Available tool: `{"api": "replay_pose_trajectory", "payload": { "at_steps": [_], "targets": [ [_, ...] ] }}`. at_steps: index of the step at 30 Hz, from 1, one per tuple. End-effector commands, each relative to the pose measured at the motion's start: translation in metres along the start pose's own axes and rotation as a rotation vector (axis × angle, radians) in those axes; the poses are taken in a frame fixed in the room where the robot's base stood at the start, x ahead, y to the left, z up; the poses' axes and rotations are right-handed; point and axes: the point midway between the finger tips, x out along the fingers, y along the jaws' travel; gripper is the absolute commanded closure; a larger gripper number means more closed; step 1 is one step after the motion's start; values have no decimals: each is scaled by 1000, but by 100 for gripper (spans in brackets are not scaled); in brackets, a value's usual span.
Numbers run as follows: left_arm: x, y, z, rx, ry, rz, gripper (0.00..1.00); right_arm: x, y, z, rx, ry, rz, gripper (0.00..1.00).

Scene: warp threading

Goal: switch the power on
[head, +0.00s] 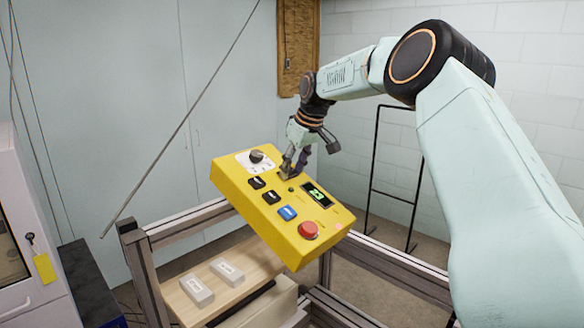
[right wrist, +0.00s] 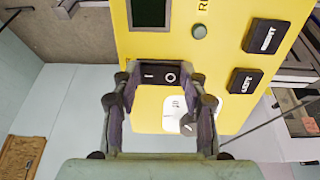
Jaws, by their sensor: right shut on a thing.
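A yellow control box (head: 248,205) is mounted tilted on a metal frame. My right gripper (head: 290,168) reaches down to its far edge. In the right wrist view my right gripper (right wrist: 161,80) has its fingers on both sides of a black rocker switch (right wrist: 158,76), with a round mark on its right part, and is shut on it. The fingers cover the switch's ends, and I cannot tell its position. A display (head: 316,195) shows green digits in the head view. A small green lamp (head: 291,190) sits beside it. My left gripper is not in view.
The box also carries a rotary knob (head: 257,156), black buttons (head: 271,197), a blue button (head: 287,213) and a red round button (head: 309,230). Two pale blocks (head: 197,291) lie on a wooden shelf (head: 250,275) below. A thin rod (head: 180,125) slants at left.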

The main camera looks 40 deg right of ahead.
Motion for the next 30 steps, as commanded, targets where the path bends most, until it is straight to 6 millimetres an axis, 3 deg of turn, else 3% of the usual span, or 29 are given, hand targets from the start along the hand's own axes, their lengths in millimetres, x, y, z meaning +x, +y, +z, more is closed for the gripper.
{"api": "replay_pose_trajectory", "payload": {
  "at_steps": [9, 10, 18, 30],
  "targets": [
    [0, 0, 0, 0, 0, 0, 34, 2, -1, 3, -3, -9, -13, 88],
    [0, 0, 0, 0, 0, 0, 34, 2, -1, 3, -3, -9, -13, 56],
    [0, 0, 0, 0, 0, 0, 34, 1, -1, 2, -2, -4, -11, 34],
    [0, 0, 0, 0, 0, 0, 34, -8, 0, 0, -1, 1, -10, 34]
  ]
}}
